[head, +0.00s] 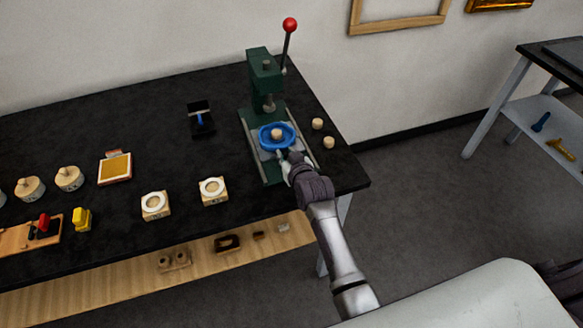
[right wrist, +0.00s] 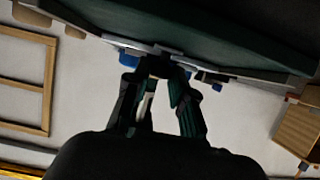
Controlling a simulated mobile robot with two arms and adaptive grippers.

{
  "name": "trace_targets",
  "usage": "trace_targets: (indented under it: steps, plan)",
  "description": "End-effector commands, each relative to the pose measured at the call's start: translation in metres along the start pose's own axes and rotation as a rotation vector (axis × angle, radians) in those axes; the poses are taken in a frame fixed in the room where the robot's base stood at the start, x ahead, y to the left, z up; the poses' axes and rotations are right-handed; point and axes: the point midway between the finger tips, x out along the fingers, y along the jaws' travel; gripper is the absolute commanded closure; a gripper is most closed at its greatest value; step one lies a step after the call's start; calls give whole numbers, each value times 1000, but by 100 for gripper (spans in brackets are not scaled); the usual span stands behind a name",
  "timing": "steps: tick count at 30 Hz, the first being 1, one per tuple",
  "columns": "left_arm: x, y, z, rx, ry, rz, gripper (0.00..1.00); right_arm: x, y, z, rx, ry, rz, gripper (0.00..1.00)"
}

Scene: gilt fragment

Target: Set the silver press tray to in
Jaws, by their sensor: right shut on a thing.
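The green press (head: 264,75) stands at the right end of the black table, with its red-knobbed lever raised. The silver press tray (head: 264,155) is at the front of the press base, with a blue round dish (head: 262,140) on it. A small pale wooden piece (head: 277,133) sits in the dish. My right gripper (head: 283,162) is at the tray's front edge and is shut on it. In the right wrist view my right gripper's fingers (right wrist: 160,75) close at the grey tray edge, and the exact contact is dark. My left gripper is not in view.
Two small wooden pieces (head: 318,124) lie right of the press. A dark stand with a blue part (head: 200,118) is to its left. Two pale blocks with round tops (head: 213,190) stand front left. The table between them is clear.

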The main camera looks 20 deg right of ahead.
Motion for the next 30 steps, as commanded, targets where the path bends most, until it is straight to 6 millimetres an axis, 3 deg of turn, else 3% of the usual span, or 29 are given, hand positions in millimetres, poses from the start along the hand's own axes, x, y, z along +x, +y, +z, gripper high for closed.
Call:
trace_targets:
  steps: [1,6,14,15,19,30]
  plan:
    - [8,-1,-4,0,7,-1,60,12,0,0,0,0,0,100]
    - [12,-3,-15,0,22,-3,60,26,0,-6,0,-7,1,100]
    - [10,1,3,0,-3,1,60,26,0,-7,0,-7,1,100]
    - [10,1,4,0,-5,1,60,26,0,-7,0,-7,1,75]
    - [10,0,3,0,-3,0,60,25,0,-7,1,-6,1,54]
    - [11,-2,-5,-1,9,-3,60,21,0,-7,1,-6,0,54]
